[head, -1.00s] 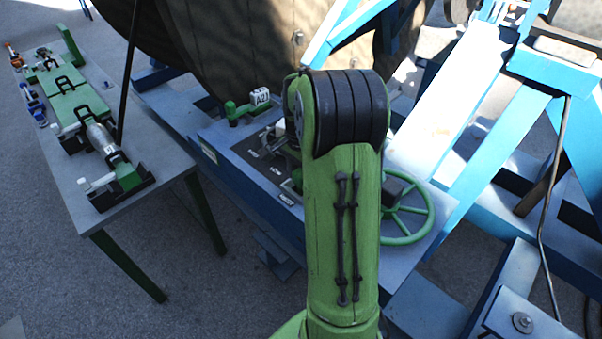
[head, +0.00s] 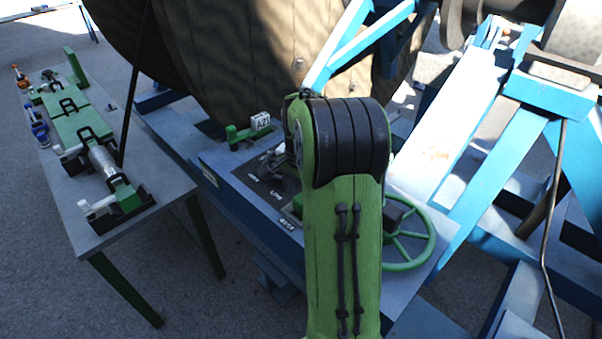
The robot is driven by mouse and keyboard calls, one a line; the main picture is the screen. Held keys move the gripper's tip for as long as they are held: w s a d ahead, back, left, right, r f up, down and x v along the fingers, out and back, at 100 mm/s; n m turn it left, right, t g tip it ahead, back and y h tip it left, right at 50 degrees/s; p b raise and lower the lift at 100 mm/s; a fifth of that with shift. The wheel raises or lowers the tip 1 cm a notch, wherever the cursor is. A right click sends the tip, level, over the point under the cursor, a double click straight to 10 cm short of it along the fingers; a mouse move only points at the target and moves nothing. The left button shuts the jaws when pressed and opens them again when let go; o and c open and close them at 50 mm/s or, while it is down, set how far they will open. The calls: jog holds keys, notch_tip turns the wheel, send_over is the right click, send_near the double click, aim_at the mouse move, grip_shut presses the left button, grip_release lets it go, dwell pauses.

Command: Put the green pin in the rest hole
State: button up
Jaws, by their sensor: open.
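A small green piece (head: 240,135) with a white tag stands on the far left part of the grey control panel (head: 225,165). I cannot tell for sure whether it is the green pin. The dark plate on the panel bears small white labels; the nearest one (head: 287,223) seems to read REST. Another bit of green (head: 298,203) shows beside that label, mostly behind my arm. The rest hole itself cannot be made out. My gripper (head: 276,170) shows only in part, over the dark plate left of my arm. It is open, with nothing seen in it.
A green handwheel (head: 408,238) is at the panel's right. A large cable reel (head: 240,60) stands behind, with blue frame beams (head: 440,140) to the right. A grey side table (head: 165,190) at left holds green and metal gear.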

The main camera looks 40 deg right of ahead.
notch_tip(320, 180, up, 14)
jog(key=p, duration=0.2)
jog(key=shift+a, duration=0.1)
dwell(0.3)
jog(key=s+a+r+n+t, duration=0.1)
jog(key=s+a+r+n, duration=0.15)
jog(key=a+n, duration=0.45)
jog(key=s+a+f+n+t, duration=0.2)
jog(key=s+a+n, duration=0.3)
jog(key=a, duration=0.3)
jog(key=s+a+f+n+t, duration=0.1)
jog(key=s+a+n+t, duration=0.1)
jog(key=s+a+n, duration=0.3)
jog(key=s+a, duration=0.3)
jog(key=shift+f+n+t, duration=0.3)
jog(key=shift+f, duration=0.1)
jog(key=shift+s+d, duration=0.1)
